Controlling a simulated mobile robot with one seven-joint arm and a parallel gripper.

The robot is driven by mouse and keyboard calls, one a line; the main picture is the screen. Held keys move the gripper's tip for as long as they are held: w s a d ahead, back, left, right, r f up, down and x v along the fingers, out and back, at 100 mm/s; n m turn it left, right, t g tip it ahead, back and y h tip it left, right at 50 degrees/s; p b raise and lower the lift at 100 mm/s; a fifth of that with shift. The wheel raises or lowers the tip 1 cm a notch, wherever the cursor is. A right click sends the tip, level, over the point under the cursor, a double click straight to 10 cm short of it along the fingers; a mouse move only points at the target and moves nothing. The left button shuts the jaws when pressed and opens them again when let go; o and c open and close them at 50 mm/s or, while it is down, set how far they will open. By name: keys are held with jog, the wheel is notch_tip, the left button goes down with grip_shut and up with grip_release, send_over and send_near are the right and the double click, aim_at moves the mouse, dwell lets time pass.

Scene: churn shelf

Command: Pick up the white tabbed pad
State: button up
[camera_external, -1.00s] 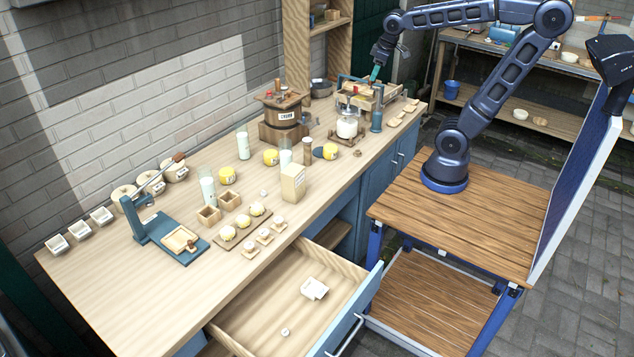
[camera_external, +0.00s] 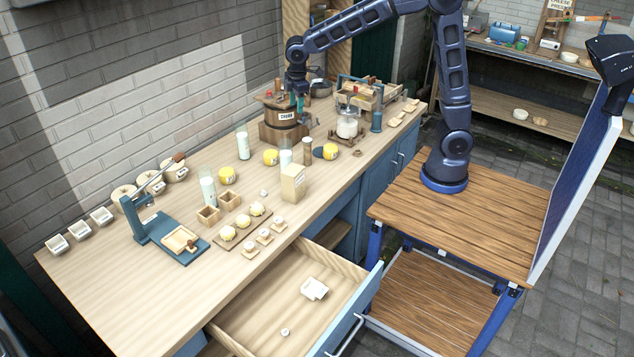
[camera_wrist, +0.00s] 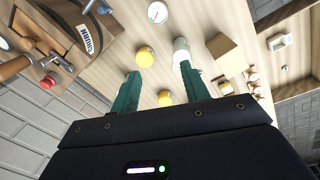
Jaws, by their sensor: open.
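The white tabbed pad (camera_external: 314,288) lies flat in the open drawer (camera_external: 262,305) at the front of the counter. In the wrist view a pale piece that looks like the pad (camera_wrist: 280,41) shows at the far right. My gripper (camera_external: 299,106) is beside the wooden churn at the back of the counter, well behind and above the drawer. In the wrist view its two teal fingers (camera_wrist: 158,72) are spread apart with nothing held between them.
The churn (camera_external: 283,117) is close to my gripper. A glass (camera_external: 243,143), yellow pieces (camera_external: 227,175) and a cream box (camera_external: 293,183) stand between gripper and drawer. A small white disc (camera_external: 285,332) also lies in the drawer. A teal press (camera_external: 160,228) stands at left.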

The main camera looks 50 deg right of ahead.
jog(key=w+a+f+n, duration=0.1)
jog(key=a+f+n, duration=0.2)
jog(key=a+f, duration=0.7)
jog(key=n+h, duration=0.1)
jog(key=n, duration=0.2)
send_near(263, 193)
notch_tip(263, 193, down, 2)
jog(key=shift+d+f+g, duration=0.1)
jog(key=shift+g, duration=0.3)
jog(key=shift+w+d+f, duration=0.15)
jog(key=shift+d+f, duration=0.05)
jog(key=shift+f, duration=0.7)
jog(key=shift+w+d+f, duration=0.1)
jog(key=shift+d+f, duration=0.05)
jog(key=shift+f, duration=0.7)
jog(key=shift+w+d+f, duration=0.15)
jog(key=shift+d+f, duration=0.05)
jog(key=shift+f, duration=0.7)
grip_shut()
